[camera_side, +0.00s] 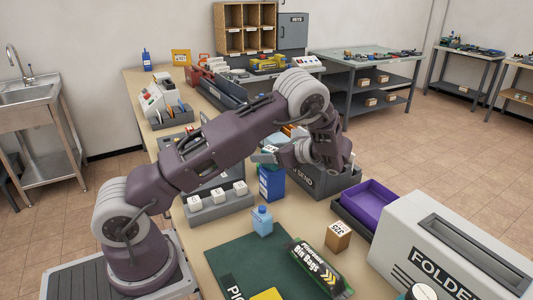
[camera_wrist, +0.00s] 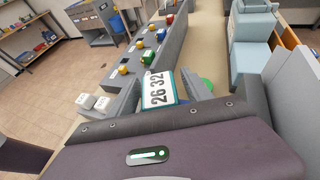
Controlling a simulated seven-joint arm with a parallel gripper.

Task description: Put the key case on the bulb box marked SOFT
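My gripper (camera_wrist: 160,92) hangs over the middle of the bench, seen from behind in the wrist view. A thing with a white label reading "26 32" (camera_wrist: 158,88) and a teal edge shows between its fingers; I cannot tell whether they grip it or whether it is the key case. In the side view, my gripper's tip (camera_side: 266,157) is close above an upright blue box (camera_side: 271,185). The blue box's print is too small to read. I can read SOFT on nothing here, so the bulb box is not certain.
A grey tray with white blocks (camera_side: 218,208) stands left of the blue box, with a light-blue bottle (camera_side: 262,221) in front.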

